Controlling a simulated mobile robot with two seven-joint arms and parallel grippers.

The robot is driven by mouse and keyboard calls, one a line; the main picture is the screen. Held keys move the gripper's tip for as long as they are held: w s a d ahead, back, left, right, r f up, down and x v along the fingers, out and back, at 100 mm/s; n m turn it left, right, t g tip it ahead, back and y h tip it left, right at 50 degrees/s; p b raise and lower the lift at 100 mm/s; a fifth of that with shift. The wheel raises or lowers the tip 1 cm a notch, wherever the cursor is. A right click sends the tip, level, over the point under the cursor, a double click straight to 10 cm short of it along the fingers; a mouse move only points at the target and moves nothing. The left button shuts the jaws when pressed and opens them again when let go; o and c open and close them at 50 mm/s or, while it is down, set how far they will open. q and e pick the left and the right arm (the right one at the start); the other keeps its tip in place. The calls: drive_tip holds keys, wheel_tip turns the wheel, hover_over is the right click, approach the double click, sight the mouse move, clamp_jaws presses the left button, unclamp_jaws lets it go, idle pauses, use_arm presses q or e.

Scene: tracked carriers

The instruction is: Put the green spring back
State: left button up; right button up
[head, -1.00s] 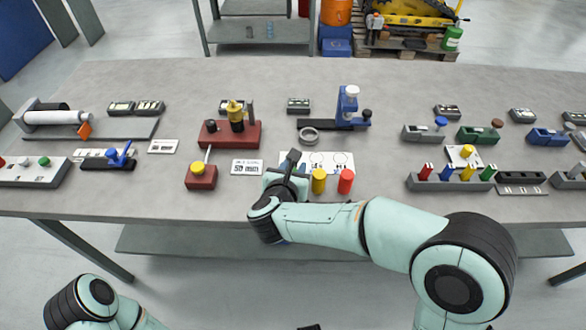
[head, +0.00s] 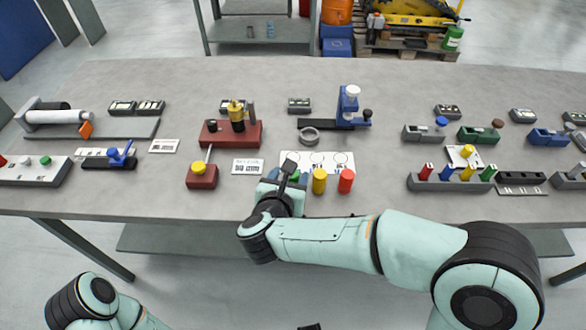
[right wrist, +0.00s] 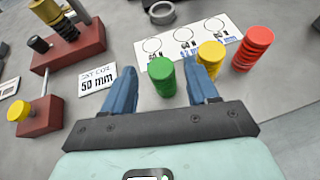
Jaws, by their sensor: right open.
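The green spring (right wrist: 161,77) stands upright on the table in the right wrist view, between the blue fingers of my right gripper (right wrist: 160,90). The fingers are open, with a gap visible on the spring's left side; the right finger is close to it. In the head view the green spring (head: 295,175) is partly hidden by my right gripper (head: 286,178). A yellow spring (head: 319,181) and a red spring (head: 345,181) stand to its right. Behind them lies a white card (head: 330,160) with three empty circles and printed labels. My left gripper is not in view.
A dark red fixture (head: 230,134) and a red block with a yellow knob (head: 201,176) stand to the left. A label card (head: 248,167) reads 50 mm. A metal ring (head: 309,136) and a blue stand (head: 348,108) are behind the white card. A holder with coloured pegs (head: 450,183) is right.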

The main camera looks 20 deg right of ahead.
drive_tip(key=v, duration=0.7)
idle(0.4)
